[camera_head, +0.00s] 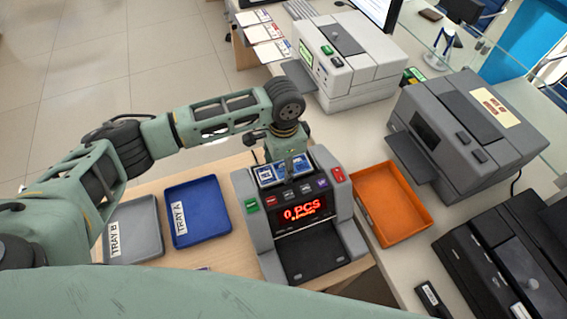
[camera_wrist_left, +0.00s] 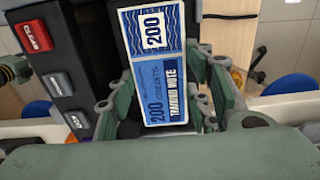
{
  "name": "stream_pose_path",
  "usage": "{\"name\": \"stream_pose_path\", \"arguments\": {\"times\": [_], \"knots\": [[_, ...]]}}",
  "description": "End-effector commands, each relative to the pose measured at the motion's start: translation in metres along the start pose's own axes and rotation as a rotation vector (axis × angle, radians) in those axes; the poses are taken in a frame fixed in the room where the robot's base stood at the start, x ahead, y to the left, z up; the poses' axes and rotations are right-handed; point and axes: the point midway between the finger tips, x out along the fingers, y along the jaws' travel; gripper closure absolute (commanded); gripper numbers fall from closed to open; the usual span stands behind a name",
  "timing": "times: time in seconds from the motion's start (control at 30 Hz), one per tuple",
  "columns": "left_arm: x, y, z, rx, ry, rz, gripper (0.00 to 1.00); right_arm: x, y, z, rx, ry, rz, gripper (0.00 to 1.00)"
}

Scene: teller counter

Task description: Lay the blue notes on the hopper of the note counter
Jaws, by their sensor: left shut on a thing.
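The note counter (camera_head: 262,226) is a grey machine with a red display reading 0 PCS, right of the middle in the head view. The blue notes (camera_head: 267,174) lie over its top, at the hopper. In the left wrist view the notes (camera_wrist_left: 157,72) show a white 200 and "training note". My left gripper (camera_head: 288,158) is over the top of the counter, shut on the notes. In the wrist view its fingers (camera_wrist_left: 166,98) flank the notes. Whether the notes touch the hopper floor I cannot tell. My right gripper is not in view.
Blue tray A (camera_head: 197,212) and grey tray B (camera_head: 133,229) lie left of the counter, both empty. An empty orange tray (camera_head: 393,204) sits close on its right. Grey machines (camera_head: 465,135) and a white machine (camera_head: 347,62) stand behind and to the right.

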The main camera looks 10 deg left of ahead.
Motion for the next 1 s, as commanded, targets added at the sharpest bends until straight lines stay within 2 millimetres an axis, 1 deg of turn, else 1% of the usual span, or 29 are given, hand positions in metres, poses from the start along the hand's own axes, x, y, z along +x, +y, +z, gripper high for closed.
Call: {"name": "stream_pose_path", "arguments": {"times": [0.1, 0.4, 0.43, 0.6, 0.63, 0.9, 1.0], "knots": [[0.0049, 0.0004, 0.0000, 0.001, 0.000, 0.000, 0.80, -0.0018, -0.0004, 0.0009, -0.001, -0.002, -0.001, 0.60], [0.0075, 0.0008, -0.0002, 0.000, 0.000, 0.001, 0.80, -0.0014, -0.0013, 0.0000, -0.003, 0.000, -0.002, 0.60], [0.0074, 0.0007, -0.0003, 0.000, 0.001, 0.001, 0.52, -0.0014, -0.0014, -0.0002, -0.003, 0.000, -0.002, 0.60], [0.0071, 0.0006, -0.0003, 0.000, 0.000, 0.000, 0.37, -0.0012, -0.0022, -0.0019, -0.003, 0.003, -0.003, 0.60], [0.0071, 0.0006, -0.0003, 0.000, 0.000, 0.000, 0.35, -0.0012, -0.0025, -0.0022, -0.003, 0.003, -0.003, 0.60], [0.0068, 0.0004, -0.0002, 0.000, 0.000, 0.000, 0.35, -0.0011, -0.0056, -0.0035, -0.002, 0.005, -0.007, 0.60], [0.0029, -0.0001, -0.0004, 0.000, 0.001, -0.001, 0.35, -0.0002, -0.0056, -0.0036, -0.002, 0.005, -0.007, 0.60]]}}
